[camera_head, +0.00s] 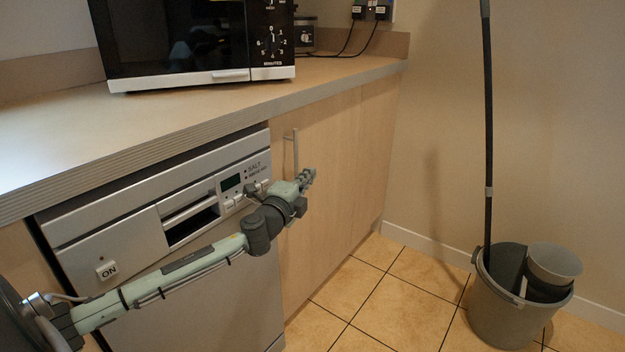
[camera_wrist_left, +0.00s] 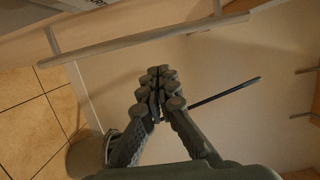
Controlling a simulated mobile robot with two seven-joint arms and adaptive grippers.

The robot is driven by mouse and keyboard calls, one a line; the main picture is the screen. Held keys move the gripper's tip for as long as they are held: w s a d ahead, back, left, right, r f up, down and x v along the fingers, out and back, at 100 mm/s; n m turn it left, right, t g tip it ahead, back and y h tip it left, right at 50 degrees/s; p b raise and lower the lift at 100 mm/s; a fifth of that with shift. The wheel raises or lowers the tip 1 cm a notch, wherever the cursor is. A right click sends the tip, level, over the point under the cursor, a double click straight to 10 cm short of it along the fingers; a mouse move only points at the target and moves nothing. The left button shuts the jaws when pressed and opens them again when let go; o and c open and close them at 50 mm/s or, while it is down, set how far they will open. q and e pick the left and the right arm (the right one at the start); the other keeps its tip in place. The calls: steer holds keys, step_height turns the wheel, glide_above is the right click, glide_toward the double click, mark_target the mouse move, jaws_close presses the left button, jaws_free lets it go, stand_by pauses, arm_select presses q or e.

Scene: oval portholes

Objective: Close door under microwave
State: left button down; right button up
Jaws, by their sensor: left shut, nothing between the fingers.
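The microwave (camera_head: 180,45) stands on the counter. Below it are the silver dishwasher front (camera_head: 130,240) and, to its right, a pale wooden cabinet door (camera_head: 325,200) with a vertical bar handle (camera_head: 295,152). The door looks about flush with the cabinet front; I cannot tell whether a small gap is left. My left gripper (camera_head: 311,176) is shut and empty, in front of the door just below and right of the handle. In the left wrist view its fingers (camera_wrist_left: 158,92) are together, apart from a long metal bar handle (camera_wrist_left: 140,38). My right gripper is not in view.
A grey bucket (camera_head: 495,310) with a mop pole (camera_head: 488,130) stands on the tiled floor at the right. Tiled floor (camera_head: 385,290) between the cabinets and bucket is clear. The counter edge (camera_head: 200,145) overhangs the fronts. Cables and plugs (camera_head: 370,12) are at the back wall.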

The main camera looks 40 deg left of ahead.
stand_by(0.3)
arm_select(q)
steer(key=v, duration=1.2)
steer(key=s+f+n+g+y+p, duration=0.1)
steer(key=s+f+n+g+p, duration=0.1)
steer(key=s+f+n+g, duration=0.45)
steer(key=s+f+n+g+y+p, duration=0.1)
steer(key=s+f+n, duration=0.15)
steer(key=f, duration=0.65)
steer(key=s+d+f+n+g+h+p, duration=0.2)
steer(key=s+d+f+n+g+h, duration=0.2)
steer(key=s+d+f, duration=0.9)
steer(key=n+g, duration=0.1)
steer(key=g, duration=0.2)
steer(key=shift+d, duration=0.35)
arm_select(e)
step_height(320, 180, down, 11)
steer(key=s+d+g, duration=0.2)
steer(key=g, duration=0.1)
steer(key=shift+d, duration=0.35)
arm_select(q)
steer(key=shift+s+f, duration=0.15)
